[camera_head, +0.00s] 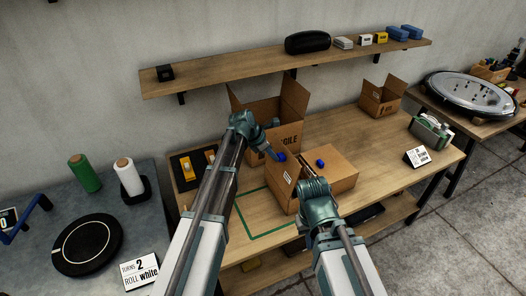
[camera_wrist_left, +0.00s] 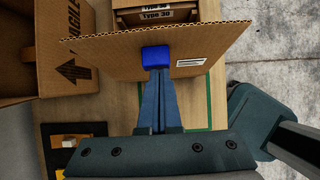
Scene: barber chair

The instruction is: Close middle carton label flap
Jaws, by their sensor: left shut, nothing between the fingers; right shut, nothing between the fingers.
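The middle carton (camera_head: 335,178) stands on the wooden table; its right part looks covered, and a dark gap shows toward its left. Its label flap (camera_head: 284,178) stands raised at the left side. In the left wrist view the flap (camera_wrist_left: 105,58) bears a small white label (camera_wrist_left: 190,62), with boxed contents (camera_wrist_left: 155,14) beyond it. My left gripper (camera_head: 279,156) is shut and empty at the flap's upper edge; its blue tips (camera_wrist_left: 157,60) overlap the flap, and contact is unclear. My right gripper (camera_head: 320,163) is shut and empty, its blue tips over the carton's top.
A larger open carton (camera_head: 262,112) stands behind on the left, and a small open carton (camera_head: 380,100) at the back right. A wall shelf (camera_head: 285,72) runs above. A green outline (camera_head: 243,222) marks the table's front left. A sign (camera_head: 417,157) stands at right.

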